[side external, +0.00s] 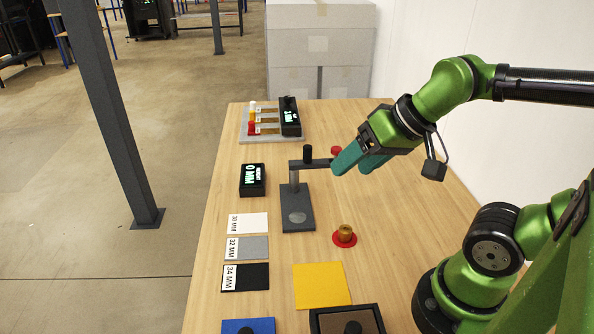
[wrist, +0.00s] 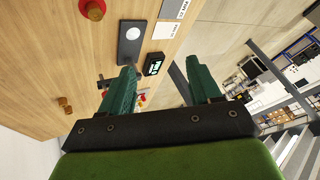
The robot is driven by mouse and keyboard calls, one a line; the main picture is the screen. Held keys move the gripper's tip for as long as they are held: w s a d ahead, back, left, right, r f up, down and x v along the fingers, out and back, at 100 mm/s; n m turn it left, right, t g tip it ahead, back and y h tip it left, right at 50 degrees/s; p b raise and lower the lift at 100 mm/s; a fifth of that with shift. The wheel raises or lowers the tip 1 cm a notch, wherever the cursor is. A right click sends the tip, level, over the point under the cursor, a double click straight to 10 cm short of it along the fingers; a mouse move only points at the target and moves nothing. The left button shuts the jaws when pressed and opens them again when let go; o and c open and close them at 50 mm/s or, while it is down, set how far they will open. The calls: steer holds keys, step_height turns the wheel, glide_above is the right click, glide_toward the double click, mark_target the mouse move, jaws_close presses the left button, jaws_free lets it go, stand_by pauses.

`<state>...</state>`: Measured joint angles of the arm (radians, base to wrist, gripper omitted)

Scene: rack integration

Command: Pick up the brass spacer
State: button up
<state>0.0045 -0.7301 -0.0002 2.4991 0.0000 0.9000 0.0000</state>
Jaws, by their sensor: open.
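The brass spacer (side external: 345,231) stands upright on a round red pad (side external: 345,241) on the wooden table. In the wrist view, a brass piece (wrist: 95,8) on a red disc is at the top left. My gripper (side external: 353,166) has teal fingers and hangs above the table, beyond the spacer and apart from it. In the wrist view my gripper (wrist: 160,66) shows a wide empty gap between its fingers. Two small brown cylinders (wrist: 65,104) lie at the left in the wrist view; I cannot tell what they are.
A grey measuring stand (side external: 297,215) with an upright arm is left of the spacer, near my fingers. A black display (side external: 252,180), labelled mats (side external: 247,249), a yellow mat (side external: 321,285) and a dark tray (side external: 347,311) lie around. A tray with coloured pieces (side external: 255,137) stands farther back.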

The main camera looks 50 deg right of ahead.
step_height(320, 180, down, 4)
steer(key=w+d+n+g, duration=0.2)
steer(key=w+d+g, duration=0.1)
steer(key=n+g+h, duration=0.2)
steer(key=n+g, duration=0.2)
steer(key=n, duration=0.4)
glide_above(347, 229)
steer(key=f, duration=1.4)
steer(key=shift+s+a, duration=0.25)
steer(key=shift+s, duration=0.05)
steer(key=shift+w+d+f, duration=0.15)
steer(key=shift+f, duration=1.3)
steer(key=shift+w+d+f, duration=0.1)
steer(key=shift+f, duration=1.3)
steer(key=shift+c, duration=0.2)
steer(key=c, duration=1.1)
